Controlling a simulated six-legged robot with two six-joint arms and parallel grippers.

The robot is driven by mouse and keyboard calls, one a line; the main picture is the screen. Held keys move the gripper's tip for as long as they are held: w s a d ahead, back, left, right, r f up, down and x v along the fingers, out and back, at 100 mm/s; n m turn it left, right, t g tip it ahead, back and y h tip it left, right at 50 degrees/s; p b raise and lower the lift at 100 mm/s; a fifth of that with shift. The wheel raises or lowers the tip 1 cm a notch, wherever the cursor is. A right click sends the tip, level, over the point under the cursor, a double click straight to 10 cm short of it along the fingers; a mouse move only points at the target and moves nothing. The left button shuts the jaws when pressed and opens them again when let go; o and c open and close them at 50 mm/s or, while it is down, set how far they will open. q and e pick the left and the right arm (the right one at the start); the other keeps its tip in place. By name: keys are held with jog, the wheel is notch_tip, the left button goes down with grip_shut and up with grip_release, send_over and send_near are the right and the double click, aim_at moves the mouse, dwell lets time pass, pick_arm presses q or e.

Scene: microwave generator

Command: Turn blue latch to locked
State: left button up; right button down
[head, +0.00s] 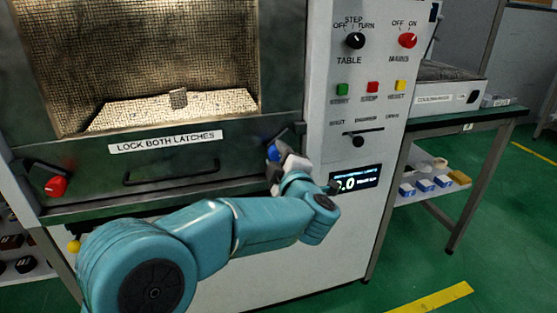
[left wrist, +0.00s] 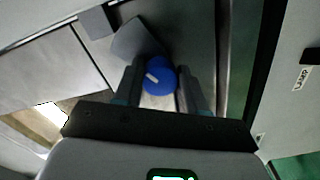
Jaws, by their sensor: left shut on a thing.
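The blue latch (head: 273,153) sits at the right end of the dark door's lower frame, beside the control panel. In the left wrist view its round blue knob (left wrist: 160,76) has a white mark and lies between my fingers. My left gripper (head: 276,160) is shut on the blue knob; the fingers (left wrist: 160,90) stand on either side of it. The gripper and wrist partly hide the latch in the head view. The red latch (head: 56,186) is at the door's left end. My right gripper is not in view.
A label reading "LOCK BOTH LATCHES" (head: 166,141) is on the door above a dark handle (head: 170,172). The control panel with a lit display (head: 355,179) stands right of my gripper. A green table (head: 455,122) is farther right.

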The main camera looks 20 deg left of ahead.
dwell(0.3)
pick_arm(q)
jog(key=o, duration=1.1)
jog(key=shift+c, duration=0.2)
jog(key=p+v, duration=0.2)
jog(key=v, duration=1.4)
jog(key=shift+d, duration=0.15)
jog(key=shift+s, duration=0.1)
